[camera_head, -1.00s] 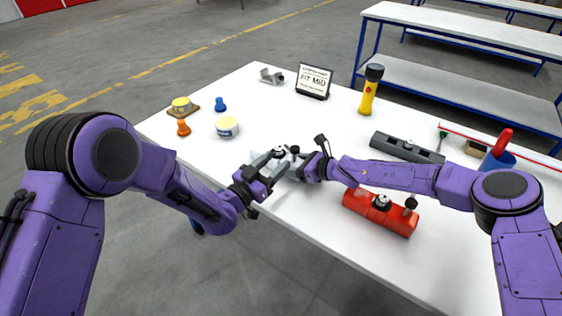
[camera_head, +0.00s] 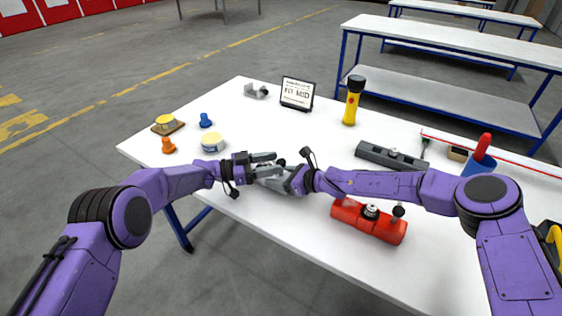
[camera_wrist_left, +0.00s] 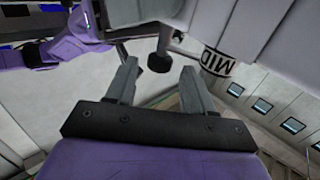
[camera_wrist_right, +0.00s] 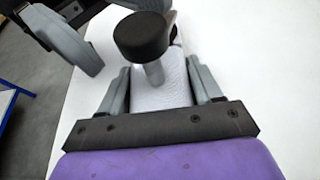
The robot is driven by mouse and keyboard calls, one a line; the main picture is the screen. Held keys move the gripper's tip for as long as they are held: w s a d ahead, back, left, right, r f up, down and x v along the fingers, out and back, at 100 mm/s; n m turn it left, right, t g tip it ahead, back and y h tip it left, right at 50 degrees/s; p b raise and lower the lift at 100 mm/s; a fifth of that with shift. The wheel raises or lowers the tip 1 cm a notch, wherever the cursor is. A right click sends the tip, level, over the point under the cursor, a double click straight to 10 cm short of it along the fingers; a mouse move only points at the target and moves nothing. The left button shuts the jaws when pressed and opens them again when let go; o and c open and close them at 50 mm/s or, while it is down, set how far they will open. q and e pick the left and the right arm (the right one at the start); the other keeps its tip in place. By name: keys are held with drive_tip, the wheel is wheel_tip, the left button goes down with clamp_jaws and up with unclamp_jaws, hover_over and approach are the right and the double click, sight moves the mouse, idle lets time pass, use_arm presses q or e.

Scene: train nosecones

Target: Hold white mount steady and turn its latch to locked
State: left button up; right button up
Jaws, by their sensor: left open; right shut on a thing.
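The white mount (camera_wrist_right: 162,95) lies between the fingers of my right gripper (camera_head: 291,181), which is shut on it. In the right wrist view a black knob (camera_wrist_right: 142,37) on a short grey post stands out from the mount. In the head view the grippers largely hide the mount. My left gripper (camera_head: 275,163) is open beside the mount. In the left wrist view its fingers are spread, and the black knob (camera_wrist_left: 160,62) appears near the gap between the fingertips, apparently not gripped. The latch angle is unclear.
A red mount (camera_head: 350,213) lies in front to the right, and a dark grey mount (camera_head: 378,154) behind it.

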sight(281, 161)
use_arm(q)
drive_tip(key=shift+w+d, duration=0.15)
drive_tip(key=shift+d, duration=0.75)
drive_tip(key=shift+w+d, duration=0.15)
drive_tip(key=shift+d, duration=0.7)
clamp_jaws()
drive_tip(key=shift+r, duration=0.1)
